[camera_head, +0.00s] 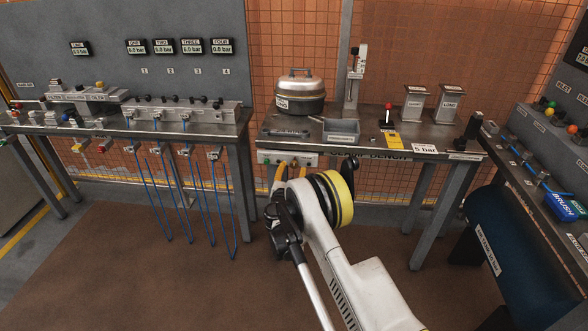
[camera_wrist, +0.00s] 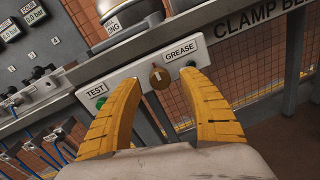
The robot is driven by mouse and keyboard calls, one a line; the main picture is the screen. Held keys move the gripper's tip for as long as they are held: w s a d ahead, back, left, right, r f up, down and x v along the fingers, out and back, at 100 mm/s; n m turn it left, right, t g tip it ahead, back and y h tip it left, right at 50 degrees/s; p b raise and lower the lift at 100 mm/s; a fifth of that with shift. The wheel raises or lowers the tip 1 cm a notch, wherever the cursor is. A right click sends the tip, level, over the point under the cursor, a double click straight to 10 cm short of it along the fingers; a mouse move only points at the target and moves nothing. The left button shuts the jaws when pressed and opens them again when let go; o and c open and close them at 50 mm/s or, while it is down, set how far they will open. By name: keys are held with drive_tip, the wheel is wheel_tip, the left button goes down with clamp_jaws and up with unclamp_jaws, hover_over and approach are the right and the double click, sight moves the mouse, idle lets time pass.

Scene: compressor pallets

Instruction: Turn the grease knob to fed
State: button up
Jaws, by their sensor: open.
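A green TEST button (camera_wrist: 101,103) and a dark round fitting (camera_wrist: 191,64) flank the knob. Blue hoses (camera_head: 205,200) hang at left. The floor in front is clear.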

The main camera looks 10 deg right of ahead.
drive_tip(key=shift+b+x, duration=0.3)
drive_tip(key=shift+x, duration=1.15)
clamp_jaws()
